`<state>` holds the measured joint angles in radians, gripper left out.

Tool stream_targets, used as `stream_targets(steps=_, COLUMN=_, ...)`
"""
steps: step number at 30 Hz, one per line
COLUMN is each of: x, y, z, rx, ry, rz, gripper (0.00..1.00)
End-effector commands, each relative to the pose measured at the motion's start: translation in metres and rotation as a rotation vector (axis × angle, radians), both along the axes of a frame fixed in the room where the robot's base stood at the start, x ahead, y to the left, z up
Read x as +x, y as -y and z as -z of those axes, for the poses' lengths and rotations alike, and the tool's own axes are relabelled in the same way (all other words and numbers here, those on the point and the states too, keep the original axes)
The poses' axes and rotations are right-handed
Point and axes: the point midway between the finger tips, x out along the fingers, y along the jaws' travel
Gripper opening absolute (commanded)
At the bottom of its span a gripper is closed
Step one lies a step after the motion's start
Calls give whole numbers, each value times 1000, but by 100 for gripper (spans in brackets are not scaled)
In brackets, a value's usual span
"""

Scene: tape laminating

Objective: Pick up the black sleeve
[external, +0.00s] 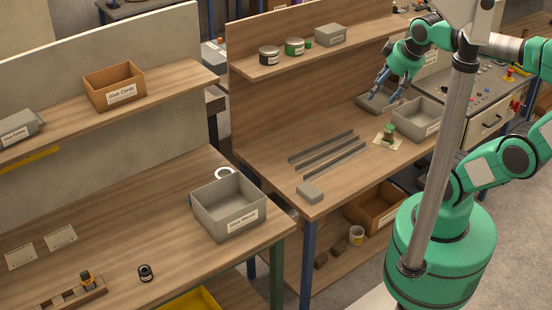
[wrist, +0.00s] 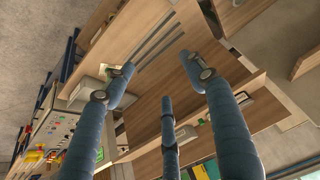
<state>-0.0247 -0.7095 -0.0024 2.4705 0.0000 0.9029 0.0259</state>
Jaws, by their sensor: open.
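A small black cylindrical piece with a dark opening in its top (external: 145,273) stands on the left table; it looks like the black sleeve. My gripper (external: 380,88) is far from it, raised above the back right of the other workbench, under my arm. Its blue fingers are spread and empty. In the wrist view the fingers (wrist: 158,78) point over the wooden bench, apart, with nothing between them. I cannot make out the black piece in the wrist view.
A grey bin (external: 229,222) stands at the left table's right end, near a white ring (external: 224,173). A wooden block holder (external: 75,294) lies at the front. Metal strips (external: 328,155) and a green-topped jar (external: 388,132) are on the other bench (external: 270,150). Shelves rise behind both.

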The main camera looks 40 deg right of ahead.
Motion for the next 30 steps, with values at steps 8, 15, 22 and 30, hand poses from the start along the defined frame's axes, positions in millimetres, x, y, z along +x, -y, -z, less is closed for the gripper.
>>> stream_targets(steps=8, x=47, y=-30, z=-25, rx=34, ry=-41, rz=-7, gripper=55)
stream_targets(steps=15, x=95, y=-69, z=-43, rx=64, ry=-84, rz=-8, gripper=55)
stream_targets(steps=22, x=140, y=-115, z=-52, rx=87, ry=-127, rz=-10, gripper=55)
stream_targets(steps=30, x=188, y=-179, z=-53, rx=106, ry=-178, rz=-7, gripper=55)
